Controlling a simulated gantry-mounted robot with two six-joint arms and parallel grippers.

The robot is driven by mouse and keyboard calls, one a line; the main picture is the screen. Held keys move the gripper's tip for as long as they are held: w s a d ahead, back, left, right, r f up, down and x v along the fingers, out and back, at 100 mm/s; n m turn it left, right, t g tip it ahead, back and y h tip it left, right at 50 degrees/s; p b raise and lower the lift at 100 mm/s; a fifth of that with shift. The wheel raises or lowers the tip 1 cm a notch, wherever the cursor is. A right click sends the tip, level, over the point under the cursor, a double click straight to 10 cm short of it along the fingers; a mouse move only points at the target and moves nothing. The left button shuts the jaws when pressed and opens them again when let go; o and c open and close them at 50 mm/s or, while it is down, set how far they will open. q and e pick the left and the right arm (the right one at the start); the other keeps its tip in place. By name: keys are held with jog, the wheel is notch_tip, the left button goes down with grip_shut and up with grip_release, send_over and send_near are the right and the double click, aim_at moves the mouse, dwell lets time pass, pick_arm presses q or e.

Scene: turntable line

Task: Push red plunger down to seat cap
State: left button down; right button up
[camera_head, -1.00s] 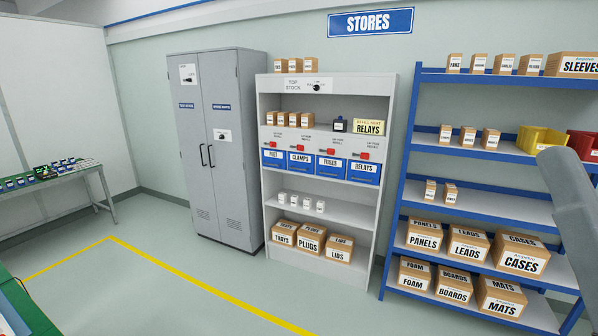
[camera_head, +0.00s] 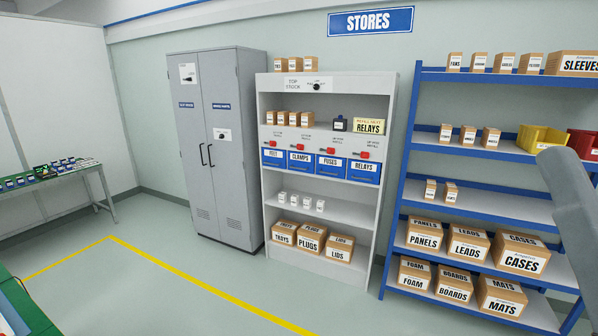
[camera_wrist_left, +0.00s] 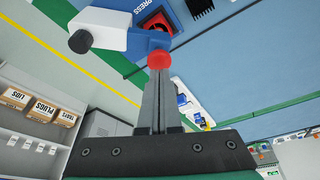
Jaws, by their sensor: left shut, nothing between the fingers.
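A white arm with a dark knob (camera_wrist_left: 81,41) sticks out from the press to the left. A dark opening with red inside (camera_wrist_left: 155,22) is at the top of the press. I cannot make out the cap. My right gripper is in neither view.
A blue surface (camera_wrist_left: 235,60) with a green border lies behind the press. In the head view, a grey cabinet (camera_head: 215,160), a white shelf unit (camera_head: 318,276) and a blue rack (camera_head: 400,165) stand along the wall. The floor (camera_head: 150,290) in front is clear.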

pick_arm(q)
jog(key=shift+f+b, duration=0.6)
jog(key=shift+f, duration=0.35)
jog(key=shift+r, duration=0.15)
dwell(0.3)
notch_tip(320, 180, up, 4)
jog(key=p, duration=0.4)
jog(key=shift+r, duration=0.2)
jog(key=shift+f, duration=0.1)
jog(key=shift+d, duration=0.1)
